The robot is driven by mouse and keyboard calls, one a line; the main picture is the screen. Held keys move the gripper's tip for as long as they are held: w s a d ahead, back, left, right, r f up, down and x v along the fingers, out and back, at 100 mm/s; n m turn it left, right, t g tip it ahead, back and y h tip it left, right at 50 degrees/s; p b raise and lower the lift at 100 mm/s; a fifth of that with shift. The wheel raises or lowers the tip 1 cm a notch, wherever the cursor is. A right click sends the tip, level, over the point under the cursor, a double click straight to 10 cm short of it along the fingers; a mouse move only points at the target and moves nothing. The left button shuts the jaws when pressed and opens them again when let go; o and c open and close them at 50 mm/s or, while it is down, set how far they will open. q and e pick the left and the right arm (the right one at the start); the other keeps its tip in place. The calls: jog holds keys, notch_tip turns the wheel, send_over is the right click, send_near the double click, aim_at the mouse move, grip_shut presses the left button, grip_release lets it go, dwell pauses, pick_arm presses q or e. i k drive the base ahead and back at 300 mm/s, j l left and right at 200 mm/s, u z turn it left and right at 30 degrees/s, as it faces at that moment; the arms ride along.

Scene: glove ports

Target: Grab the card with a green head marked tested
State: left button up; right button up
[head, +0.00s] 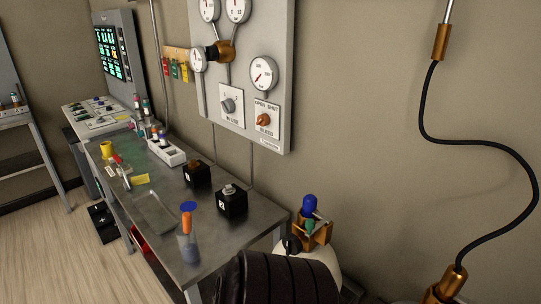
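A row of small tags or cards in red, green and yellow hangs from a wooden rack (177,52) on the back wall, left of the gauge panel. A green one (175,69) appears to hang among them. They are too small to read, so I cannot tell which is marked tested. Neither of my grippers is in view.
A grey metal table (158,213) holds two black boxes with knobs (232,203), a white rack of vials (166,152) and a blue-and-orange-topped flask (188,245). A black ribbed sleeve-like shape (280,280) fills the bottom centre. A gauge panel (240,75) hangs behind.

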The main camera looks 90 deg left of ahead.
aim_at(127, 186)
jog(key=u, duration=3.85)
jog(key=i+j, duration=0.25)
jog(key=j, duration=0.15)
jog(key=i+j+z, duration=0.1)
jog(key=j, duration=0.25)
jog(key=i, duration=0.1)
